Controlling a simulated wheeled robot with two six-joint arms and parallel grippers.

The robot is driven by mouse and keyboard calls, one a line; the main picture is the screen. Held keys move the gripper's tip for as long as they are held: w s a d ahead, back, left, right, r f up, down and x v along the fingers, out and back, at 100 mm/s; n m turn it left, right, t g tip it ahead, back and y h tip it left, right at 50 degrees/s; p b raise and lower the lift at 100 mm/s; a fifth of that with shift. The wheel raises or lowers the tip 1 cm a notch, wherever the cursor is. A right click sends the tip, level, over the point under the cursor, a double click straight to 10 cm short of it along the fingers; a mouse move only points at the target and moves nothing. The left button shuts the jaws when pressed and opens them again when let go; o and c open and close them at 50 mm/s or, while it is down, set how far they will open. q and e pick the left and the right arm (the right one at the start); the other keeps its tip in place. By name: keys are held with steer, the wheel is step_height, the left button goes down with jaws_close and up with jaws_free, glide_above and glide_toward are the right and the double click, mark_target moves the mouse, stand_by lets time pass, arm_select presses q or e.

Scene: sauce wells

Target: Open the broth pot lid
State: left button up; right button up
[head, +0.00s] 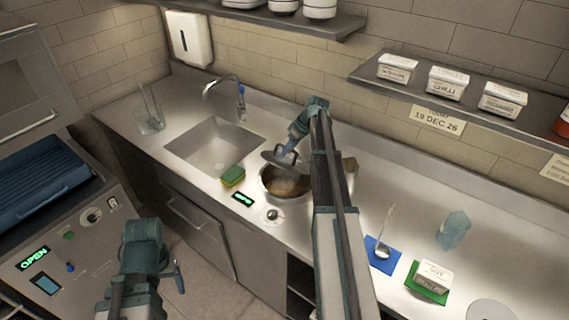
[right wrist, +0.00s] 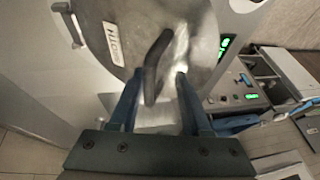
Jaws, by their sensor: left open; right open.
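The broth pot (head: 270,190) is a round metal vessel in the counter, partly hidden behind my right arm. A brownish round surface shows within its rim; I cannot tell whether this is broth or a reflection. In the right wrist view a round grey metal lid (right wrist: 190,20) carries a dark arched handle (right wrist: 157,55) and a white label (right wrist: 113,42). My right gripper (right wrist: 158,76) is open, its fingers on either side of the handle's near end. It also shows over the pot in the head view (head: 282,160). My left gripper (head: 172,268) is open and empty, low in front of the counter.
A sink (head: 212,148) and a green-yellow sponge (head: 232,176) lie left of the pot. A knob (head: 273,216) is in front. Right of my arm are a blue mat (head: 378,262) and a tub (head: 434,276) on a green mat. A shelf (head: 470,118) overhangs the back right.

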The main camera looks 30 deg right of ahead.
steer(key=a+f+h+b, duration=0.1)
steer(key=s+a+f+b, duration=0.1)
steer(key=f, duration=0.1)
steer(key=a+f+t+h+b, duration=0.1)
steer(key=a+f+b, duration=0.1)
steer(key=shift+s+n+h, duration=0.3)
steer(key=shift+s+n, duration=0.1)
steer(key=f+h+b, duration=0.1)
steer(key=f+b, duration=0.1)
steer(key=p, duration=1.2)
glide_toward(283, 164)
steer(key=shift+s+a+f, duration=0.55)
steer(key=shift+s+a, duration=0.15)
steer(key=shift+a, duration=0.5)
steer(key=shift+c, duration=0.3)
